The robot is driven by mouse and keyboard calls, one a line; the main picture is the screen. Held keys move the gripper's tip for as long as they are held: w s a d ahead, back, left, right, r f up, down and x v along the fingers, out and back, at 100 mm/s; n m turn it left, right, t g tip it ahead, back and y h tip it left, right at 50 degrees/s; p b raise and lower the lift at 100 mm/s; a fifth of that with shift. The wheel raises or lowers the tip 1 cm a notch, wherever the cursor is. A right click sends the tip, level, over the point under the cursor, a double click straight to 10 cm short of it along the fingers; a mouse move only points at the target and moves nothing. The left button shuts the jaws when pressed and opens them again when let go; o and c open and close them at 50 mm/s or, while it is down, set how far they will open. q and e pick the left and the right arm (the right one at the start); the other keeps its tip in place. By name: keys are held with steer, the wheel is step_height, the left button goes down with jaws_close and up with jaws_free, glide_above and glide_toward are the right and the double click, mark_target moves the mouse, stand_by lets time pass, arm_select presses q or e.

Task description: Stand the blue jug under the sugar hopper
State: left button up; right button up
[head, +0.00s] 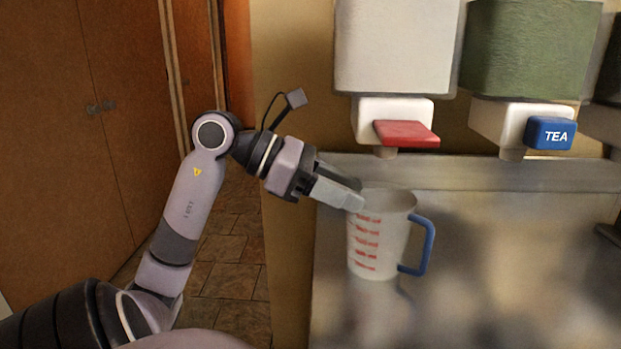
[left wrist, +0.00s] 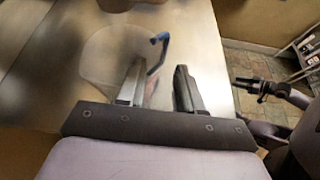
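The blue-handled jug (head: 366,250) is a pale, translucent measuring jug with red marks. It stands upright on the metal counter, its handle to the right; it shows faintly in the left wrist view (left wrist: 103,62). My left gripper (head: 352,196) is at the jug's left upper rim. In the left wrist view its fingers (left wrist: 160,88) are apart, one overlapping the jug and the other beside it; contact is unclear. A white hopper (head: 395,45) with a red lever (head: 406,133) hangs above the jug; no sugar label shows. I cannot tell whether the spout lines up with the jug in depth.
A green hopper (head: 530,50) with a blue TEA lever (head: 549,134) is to the right, and part of another is at the edge. The counter (head: 490,270) right of the jug is largely clear. A dark gripper-like part, probably mine, shows in the left wrist view.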

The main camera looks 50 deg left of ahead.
arm_select(q)
steer(key=v, duration=0.5)
steer(key=shift+s+a+r+b, duration=0.15)
steer(key=shift+s+a+b, duration=0.1)
steer(key=shift+b, duration=0.05)
steer(key=shift+s, duration=0.1)
stand_by(0.3)
